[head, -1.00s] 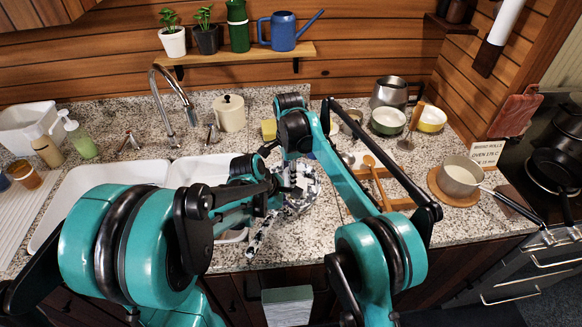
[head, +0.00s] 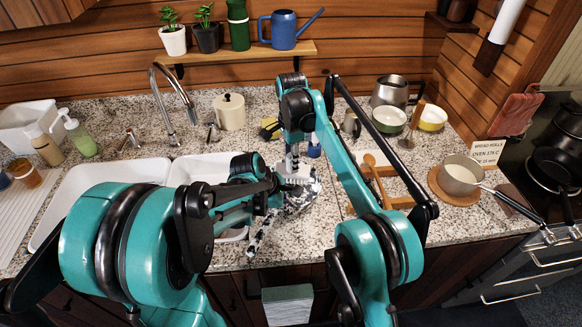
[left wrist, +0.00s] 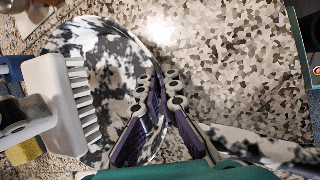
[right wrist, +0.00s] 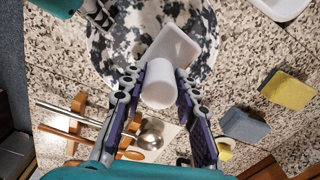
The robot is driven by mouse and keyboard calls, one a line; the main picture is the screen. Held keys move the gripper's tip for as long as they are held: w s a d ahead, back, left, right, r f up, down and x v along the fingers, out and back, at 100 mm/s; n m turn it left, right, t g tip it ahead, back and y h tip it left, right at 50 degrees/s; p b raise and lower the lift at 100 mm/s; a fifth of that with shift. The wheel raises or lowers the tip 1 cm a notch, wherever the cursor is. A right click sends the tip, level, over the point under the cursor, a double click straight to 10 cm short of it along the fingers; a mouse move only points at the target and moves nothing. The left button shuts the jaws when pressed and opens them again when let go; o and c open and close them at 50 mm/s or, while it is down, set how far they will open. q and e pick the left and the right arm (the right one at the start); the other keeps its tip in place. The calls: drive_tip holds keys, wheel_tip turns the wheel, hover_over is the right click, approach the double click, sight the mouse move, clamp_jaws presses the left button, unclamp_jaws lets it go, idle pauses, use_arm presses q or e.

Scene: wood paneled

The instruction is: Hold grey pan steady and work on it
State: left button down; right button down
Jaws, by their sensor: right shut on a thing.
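The grey pan, mottled black and white, is at the counter's front edge beside the sink (head: 300,203). In the left wrist view its curved rim and wall (left wrist: 110,45) run between the fingers of my left gripper (left wrist: 160,82), which look closed on it. My right gripper (right wrist: 160,78) is shut on the round white handle of a brush (right wrist: 160,88). In the left wrist view the white brush (left wrist: 55,98) has its bristles turned to the pan's speckled surface. I cannot tell whether the bristles touch it. In the head view my arms hide part of the pan.
A yellow-and-grey sponge (right wrist: 290,90) and a blue-grey block (right wrist: 244,125) lie near the brush. The double sink (head: 105,178) is at the left.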

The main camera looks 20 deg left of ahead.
drive_tip(key=shift+r, duration=2.05)
use_arm(q)
drive_tip(key=c, duration=1.6)
unclamp_jaws()
drive_tip(key=shift+c, duration=0.2)
drive_tip(key=v, duration=1.2)
